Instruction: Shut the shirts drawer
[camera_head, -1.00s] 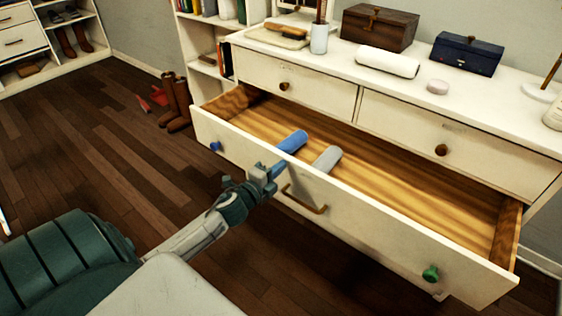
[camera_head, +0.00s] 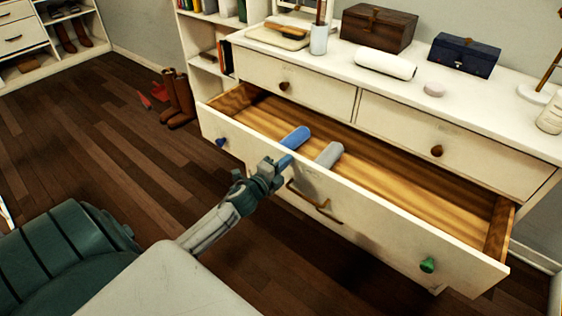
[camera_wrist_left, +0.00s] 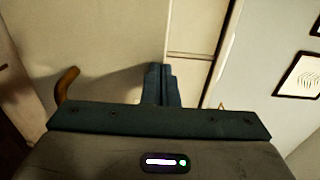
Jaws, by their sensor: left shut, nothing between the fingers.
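The open drawer (camera_head: 330,191) is the wide cream one under two small drawers of the dresser. It holds a blue roll (camera_head: 295,137) and a grey roll (camera_head: 329,154). Its front has a blue knob at the left, a green knob (camera_head: 428,265) at the right and a curved brown handle (camera_head: 307,194) in the middle. My left gripper (camera_head: 277,168) is shut and empty at the drawer front, left of the handle, apparently against it. In the left wrist view its closed fingers (camera_wrist_left: 161,85) point at the cream front. My right gripper is not in view.
On the dresser top stand a brown box (camera_head: 378,28), a dark blue box (camera_head: 464,54), a white roll (camera_head: 386,64) and a cup with a brush. Brown boots (camera_head: 178,98) stand on the wooden floor by the shelf.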

